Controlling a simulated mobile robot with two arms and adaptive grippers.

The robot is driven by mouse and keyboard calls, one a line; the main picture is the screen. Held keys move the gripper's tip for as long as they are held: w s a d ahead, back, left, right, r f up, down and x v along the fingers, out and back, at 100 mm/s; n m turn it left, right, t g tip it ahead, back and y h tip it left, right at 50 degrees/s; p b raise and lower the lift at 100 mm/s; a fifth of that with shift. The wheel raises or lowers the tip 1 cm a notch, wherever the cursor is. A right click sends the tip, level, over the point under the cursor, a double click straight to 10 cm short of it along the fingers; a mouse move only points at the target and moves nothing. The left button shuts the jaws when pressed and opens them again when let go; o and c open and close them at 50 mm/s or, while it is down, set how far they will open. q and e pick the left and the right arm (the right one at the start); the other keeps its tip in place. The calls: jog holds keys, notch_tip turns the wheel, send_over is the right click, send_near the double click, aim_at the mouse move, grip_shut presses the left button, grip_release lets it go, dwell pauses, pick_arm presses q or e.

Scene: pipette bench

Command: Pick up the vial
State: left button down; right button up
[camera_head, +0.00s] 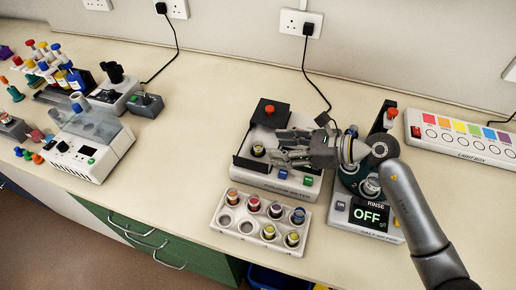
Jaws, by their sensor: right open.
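A small dark vial with a yellowish top (258,150) stands upright in the colour meter (240,172), at the middle of the head view. My right gripper (278,147) reaches in from the right, just above the meter. Its fingers are open and point left toward this vial. The fingertips are close to its right side, and I cannot tell if they touch it. Several more vials with coloured tops stand in a white rack (226,238) in front of the meter. My left gripper is not in view.
A light box (455,152) lies at the back right. Another instrument (92,150) and coloured bottles (62,75) are at left. The bench between is clear.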

aim_at(262, 145)
jog(key=shift+w+a+p, duration=0.3)
jog(key=shift+a+p, duration=0.15)
jog(key=shift+a, duration=0.05)
jog(key=p+x, duration=0.1)
jog(key=x, duration=0.2)
jog(key=shift+w+f+p, duration=0.15)
jog(key=shift+w+p, duration=0.1)
jog(key=shift+p, duration=0.05)
jog(key=shift+w+a+f, duration=0.15)
jog(key=shift+a+f, duration=0.15)
jog(key=shift+a, duration=0.1)
jog(key=shift+d, duration=0.1)
jog(key=shift+c, duration=1)
jog(key=c, duration=0.7)
